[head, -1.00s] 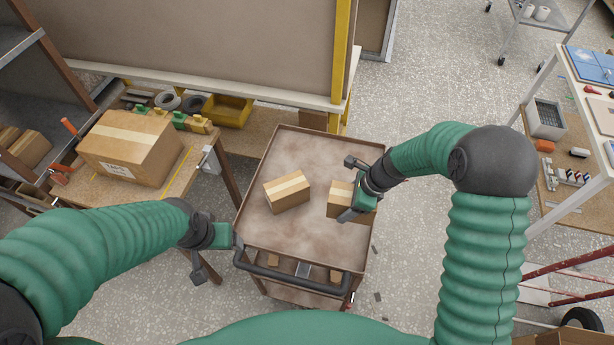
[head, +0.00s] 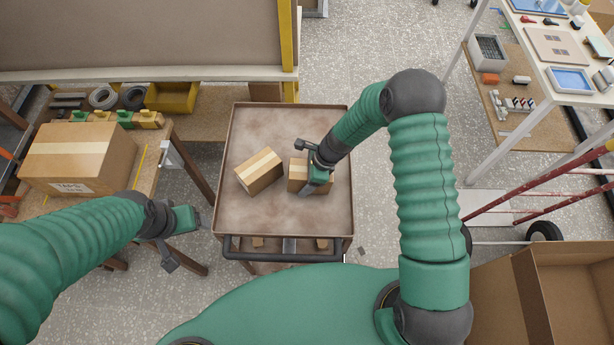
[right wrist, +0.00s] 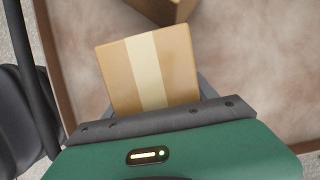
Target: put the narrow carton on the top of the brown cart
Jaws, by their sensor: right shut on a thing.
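The brown cart (head: 235,206) stands in front of me, its flat top edged by a low rim. My right gripper (head: 309,170) is shut on a small tan carton with a pale tape strip, the narrow carton (head: 296,175), over the right middle of the cart top. This carton also shows in the right wrist view (right wrist: 150,72). Whether it touches the top or hangs just above is hard to tell. A second taped carton (head: 259,171) lies turned at an angle just left of it. My left gripper (head: 187,245) is open and empty, left of the cart.
A workbench at left holds a large taped box (head: 78,152), with a yellow bin (head: 172,97) behind. A white table (head: 560,75) stands at right, near a red ladder-like frame (head: 545,200). An open cardboard box (head: 560,290) is at lower right. The cart top's front and back are bare.

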